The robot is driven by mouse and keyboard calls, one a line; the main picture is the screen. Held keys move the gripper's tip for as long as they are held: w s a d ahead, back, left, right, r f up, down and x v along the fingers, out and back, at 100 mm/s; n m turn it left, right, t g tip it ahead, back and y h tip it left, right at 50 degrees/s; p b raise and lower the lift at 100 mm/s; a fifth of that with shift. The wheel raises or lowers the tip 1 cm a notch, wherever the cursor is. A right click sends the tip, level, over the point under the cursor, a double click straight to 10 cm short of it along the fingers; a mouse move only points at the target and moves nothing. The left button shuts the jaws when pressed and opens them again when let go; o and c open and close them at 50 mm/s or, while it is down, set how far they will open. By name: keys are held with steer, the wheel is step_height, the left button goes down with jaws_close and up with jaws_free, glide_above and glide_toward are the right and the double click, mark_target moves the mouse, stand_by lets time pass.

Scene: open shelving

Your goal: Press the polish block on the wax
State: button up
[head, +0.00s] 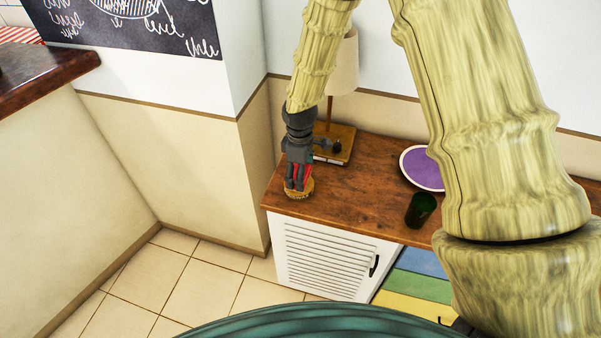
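My gripper (298,186) points down at the left front corner of the wooden cabinet top (361,190). Its dark fingers reach to a small round tan piece (303,194) at that corner, which may be the wax. Red shows between and beside the fingers; I cannot tell whether it is the polish block or part of the gripper. The fingers hide most of what is between them, so a grip on something cannot be made out. Contact with the tan piece is also unclear.
A lamp (342,68) stands behind my gripper, with a flat wooden base or book (337,146) below it. A purple plate (422,168) and a dark green cup (420,210) are to the right. The cabinet top between is clear. A wall stands close on the left.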

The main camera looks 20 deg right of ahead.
steer(key=shift+r+p, duration=1.95)
steer(key=shift+r, duration=0.95)
